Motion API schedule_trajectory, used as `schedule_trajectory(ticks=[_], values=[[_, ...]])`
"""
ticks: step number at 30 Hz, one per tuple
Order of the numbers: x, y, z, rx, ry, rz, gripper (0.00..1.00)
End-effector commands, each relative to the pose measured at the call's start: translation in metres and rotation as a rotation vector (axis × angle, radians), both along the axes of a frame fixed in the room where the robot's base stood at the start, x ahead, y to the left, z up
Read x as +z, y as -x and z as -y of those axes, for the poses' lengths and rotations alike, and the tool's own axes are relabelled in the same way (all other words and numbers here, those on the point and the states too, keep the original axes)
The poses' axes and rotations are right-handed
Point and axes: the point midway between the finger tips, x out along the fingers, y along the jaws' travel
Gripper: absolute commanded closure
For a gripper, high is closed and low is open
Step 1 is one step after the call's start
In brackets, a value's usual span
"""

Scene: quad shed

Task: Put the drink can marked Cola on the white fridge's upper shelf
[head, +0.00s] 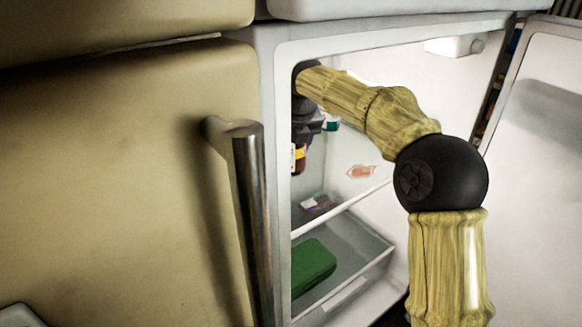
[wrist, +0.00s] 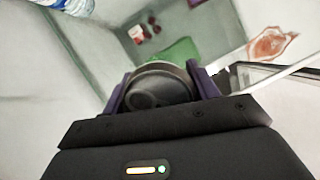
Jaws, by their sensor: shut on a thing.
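My gripper (head: 307,128) is inside the open white fridge (head: 268,110), above its upper shelf (head: 345,208). In the wrist view the purple fingers of my gripper are shut on both sides of a round can (wrist: 160,88) with a metallic rim and dark, shaded top. Its marking is not visible in that view, so I cannot read Cola on it. In the head view the fridge wall hides part of my gripper. A brown thing with a yellow and white label (head: 299,158) shows just below it; whether this is the held can is unclear.
A green box (head: 313,262) lies in the lower compartment. A pinkish meat-like packet (head: 361,171) and a small purple-white pack (head: 316,204) are near the upper shelf. A blue-white labelled container (wrist: 75,7) is at the wrist view's upper left. The fridge door (head: 535,150) stands open at right.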

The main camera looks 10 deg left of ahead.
Motion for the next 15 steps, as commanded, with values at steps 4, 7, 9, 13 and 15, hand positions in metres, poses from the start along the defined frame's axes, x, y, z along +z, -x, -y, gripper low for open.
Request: schedule_trajectory(ticks=[4,7,9,13,15], values=[[-0.0201,-0.0001,0.0007,-0.001,-0.001,0.003,0.74],[-0.0213,-0.0002,0.0008,-0.001,-0.001,0.003,0.74],[-0.0203,-0.0002,0.0009,-0.001,-0.001,0.003,0.74],[-0.0199,-0.0002,0.0009,-0.001,-0.001,0.003,0.74],[-0.0209,-0.0002,0.0010,-0.001,-0.001,0.003,0.74]])
